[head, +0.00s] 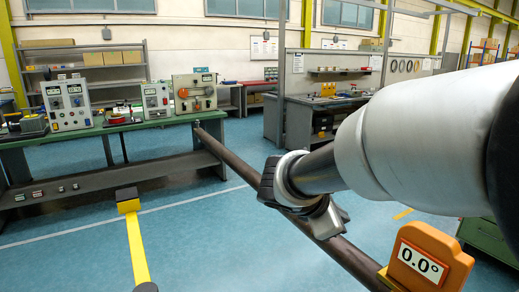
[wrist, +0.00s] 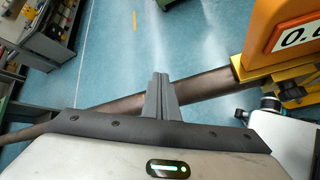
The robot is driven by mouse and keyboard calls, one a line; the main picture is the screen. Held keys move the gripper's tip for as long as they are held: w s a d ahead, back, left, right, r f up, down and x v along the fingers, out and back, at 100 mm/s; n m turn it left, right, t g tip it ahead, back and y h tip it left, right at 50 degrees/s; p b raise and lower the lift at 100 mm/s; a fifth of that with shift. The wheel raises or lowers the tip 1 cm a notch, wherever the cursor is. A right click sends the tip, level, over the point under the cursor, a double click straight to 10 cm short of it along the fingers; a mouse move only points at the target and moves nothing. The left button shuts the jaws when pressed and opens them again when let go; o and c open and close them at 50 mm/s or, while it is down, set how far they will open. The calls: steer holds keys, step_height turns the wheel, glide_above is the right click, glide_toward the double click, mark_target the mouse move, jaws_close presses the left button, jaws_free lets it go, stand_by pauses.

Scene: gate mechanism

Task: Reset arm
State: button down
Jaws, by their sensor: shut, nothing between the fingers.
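A dark brown gate bar (head: 230,163) runs diagonally through the head view and crosses the wrist view (wrist: 205,88). Its near end meets an orange housing (head: 433,252) with a white display reading 0.0°. The housing also shows at the top right of the wrist view (wrist: 285,30). My gripper (wrist: 161,76) is shut and empty, its closed fingers overlapping the bar in the wrist view. In the head view my gripper (head: 335,222) is close to the bar, partly hidden by my wrist. I cannot tell whether it touches the bar.
A green workbench (head: 110,128) with several instrument boxes stands at the left, near the bar's far end. Open floor lies between the bench and the bar.

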steer(key=s+d+f+m+g+y+b, duration=0.1)
steer(key=s+f+m+y, duration=0.1)
steer(key=s+m, duration=0.4)
steer(key=s+d+f+m+g+y+b, duration=0.1)
steer(key=s+m+y, duration=0.1)
steer(key=s+m, duration=0.35)
steer(key=s+a+f+m+y+b, duration=0.2)
steer(key=s+a+m+y, duration=0.2)
steer(key=s+a+m, duration=0.45)
step_height(320, 180, up, 17)
steer(key=d+n+p, duration=0.1)
steer(key=d+p, duration=0.1)
steer(key=p, duration=1.5)
steer(key=shift+s+d+r+t, duration=0.15)
steer(key=shift+s+t, duration=0.15)
steer(key=shift+s, duration=0.1)
